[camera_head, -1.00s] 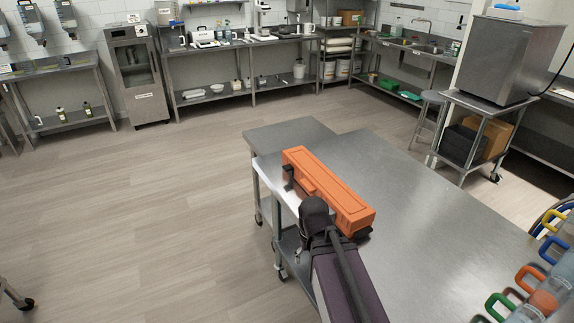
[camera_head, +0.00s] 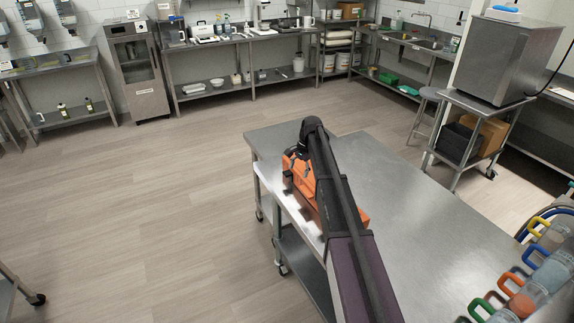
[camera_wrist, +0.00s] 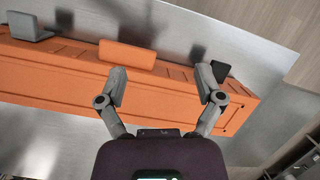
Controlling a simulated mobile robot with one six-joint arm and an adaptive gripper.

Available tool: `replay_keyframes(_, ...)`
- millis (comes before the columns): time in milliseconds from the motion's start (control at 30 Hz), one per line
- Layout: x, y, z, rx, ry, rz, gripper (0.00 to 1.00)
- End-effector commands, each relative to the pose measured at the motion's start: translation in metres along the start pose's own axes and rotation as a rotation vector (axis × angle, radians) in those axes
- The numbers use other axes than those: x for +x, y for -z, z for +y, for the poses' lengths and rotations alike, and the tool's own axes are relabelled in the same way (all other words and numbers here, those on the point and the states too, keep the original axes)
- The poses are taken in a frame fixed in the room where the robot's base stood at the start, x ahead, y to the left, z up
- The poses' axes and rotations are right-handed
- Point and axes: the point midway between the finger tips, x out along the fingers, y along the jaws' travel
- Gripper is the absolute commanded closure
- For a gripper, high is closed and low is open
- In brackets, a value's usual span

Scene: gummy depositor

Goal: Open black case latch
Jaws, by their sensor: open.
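An orange case (camera_head: 307,190) lies on the steel table, partly hidden behind my arm in the head view. In the wrist view the case (camera_wrist: 60,82) spans the picture, with an orange handle (camera_wrist: 127,56) on its side. A grey latch (camera_wrist: 30,27) sits left of the handle. A black latch (camera_wrist: 220,70) sits to the right, close to my right fingertip and partly hidden by it. My gripper (camera_wrist: 160,82) is open over the case, its fingers apart with nothing held between them. I cannot tell whether the right finger touches the black latch.
The steel table (camera_head: 405,207) is clear to the right of the case. Jars with coloured handles (camera_head: 510,285) stand at its near right end. A cart with a steel machine (camera_head: 508,60) stands behind at right. The floor to the left is open.

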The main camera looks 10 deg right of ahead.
Motion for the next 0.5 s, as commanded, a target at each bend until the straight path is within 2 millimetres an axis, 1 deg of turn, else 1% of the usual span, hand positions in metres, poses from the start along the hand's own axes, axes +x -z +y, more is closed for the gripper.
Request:
replay_keyframes(33, -0.017, 0.02, -0.024, 0.048, 0.006, -0.016, 0.14)
replay_keyframes(100, -0.029, 0.037, -0.042, 0.117, 0.012, -0.037, 0.14)
replay_keyframes(200, -0.043, 0.058, -0.063, 0.204, 0.02, -0.063, 0.14)
replay_keyframes(333, -0.056, 0.077, -0.081, 0.283, 0.024, -0.089, 0.14)
replay_keyframes(500, -0.062, 0.086, -0.09, 0.331, 0.026, -0.104, 0.14)
